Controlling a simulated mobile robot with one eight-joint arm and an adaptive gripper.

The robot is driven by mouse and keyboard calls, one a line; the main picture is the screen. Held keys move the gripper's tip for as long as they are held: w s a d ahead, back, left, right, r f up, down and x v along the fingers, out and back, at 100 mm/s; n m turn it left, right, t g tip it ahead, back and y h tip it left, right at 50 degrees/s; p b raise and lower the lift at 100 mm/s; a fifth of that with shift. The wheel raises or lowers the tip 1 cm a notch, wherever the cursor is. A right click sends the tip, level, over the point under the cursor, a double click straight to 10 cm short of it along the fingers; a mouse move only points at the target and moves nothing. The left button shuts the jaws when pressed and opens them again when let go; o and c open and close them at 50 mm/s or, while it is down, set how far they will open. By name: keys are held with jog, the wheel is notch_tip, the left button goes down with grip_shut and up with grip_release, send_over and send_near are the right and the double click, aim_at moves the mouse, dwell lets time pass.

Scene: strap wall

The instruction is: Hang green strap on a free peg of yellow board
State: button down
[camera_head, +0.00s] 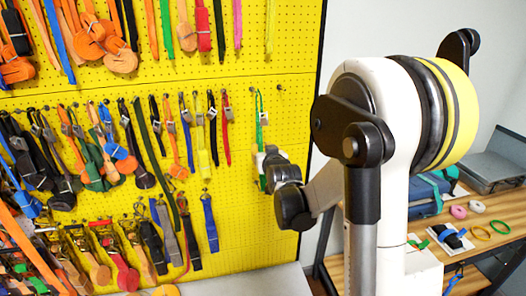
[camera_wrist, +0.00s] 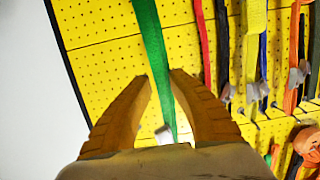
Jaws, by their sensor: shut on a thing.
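The green strap (camera_head: 258,105) is a narrow band with a metal buckle, upright in front of the right part of the yellow board (camera_head: 240,215). My gripper (camera_head: 264,158) is at its lower part. In the wrist view the green strap (camera_wrist: 154,50) runs between the two orange-brown fingers of my gripper (camera_wrist: 161,78), which are closed around it. A small pale piece shows lower between the fingers. A peg (camera_head: 280,88) with nothing on it stands just right of the strap's top. I cannot tell whether the strap's top loop is around a peg.
A red strap (camera_head: 226,128) and a yellow strap (camera_head: 202,150) hang close to the left, with several more in rows beyond. The board's right edge is near. A wooden bench (camera_head: 490,215) with tape rolls stands at the right. The board below the green strap is bare.

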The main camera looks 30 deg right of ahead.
jog(key=shift+r+x, duration=0.15)
jog(key=shift+x, duration=1.1)
jog(key=shift+r+x, duration=0.2)
jog(key=shift+x, duration=1.1)
jog(key=shift+w+d+f+b, duration=0.25)
jog(key=shift+w+f+b, duration=0.35)
jog(key=shift+w+f, duration=0.15)
jog(key=c, duration=1.2)
grip_release()
jog(key=v, duration=1.2)
jog(key=shift+r, duration=0.1)
jog(key=s+a+f+n+g+y+b, duration=0.1)
jog(key=s+a+f+g+b, duration=0.1)
jog(key=s+a, duration=0.4)
jog(key=s+a+f+n+g+y+b, duration=0.1)
jog(key=s+a+f+g+b, duration=0.2)
jog(key=s, duration=0.9)
jog(key=s+a+f+n+g+y+b, duration=0.1)
jog(key=s+a+f+g+y+b, duration=0.1)
jog(key=s+a+f, duration=0.6)
jog(key=shift+s+a+f+g+b, duration=0.25)
jog(key=shift+s+a+b, duration=0.15)
jog(key=shift+s+b, duration=0.25)
jog(key=shift+s+a+f+g+b, duration=0.1)
jog(key=shift+s+a+g+b, duration=0.15)
jog(key=shift+s+a+b, duration=0.35)
